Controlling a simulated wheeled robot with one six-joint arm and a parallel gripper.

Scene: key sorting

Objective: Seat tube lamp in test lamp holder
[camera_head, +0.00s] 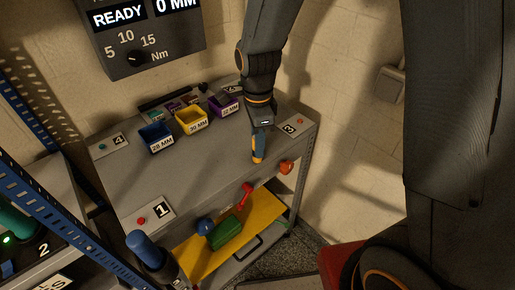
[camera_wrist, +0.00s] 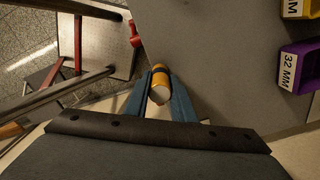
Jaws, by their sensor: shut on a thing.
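My gripper (camera_head: 257,158) is over the grey bench, near its front right edge, with its fingers pointing down. In the wrist view the blue fingers of my gripper (camera_wrist: 160,96) are shut on a short orange cylinder (camera_wrist: 159,80) with a pale, rounded end. The cylinder also shows as an orange strip at the fingers in the head view (camera_head: 257,147). I cannot tell for sure that it is the tube lamp. I cannot make out a test lamp holder in either view.
Blue (camera_head: 157,138), yellow (camera_head: 191,121) and purple (camera_head: 224,106) bins stand along the bench's back. An orange-red knob (camera_head: 286,167) sits at the front edge. The middle of the bench (camera_head: 185,175) is clear.

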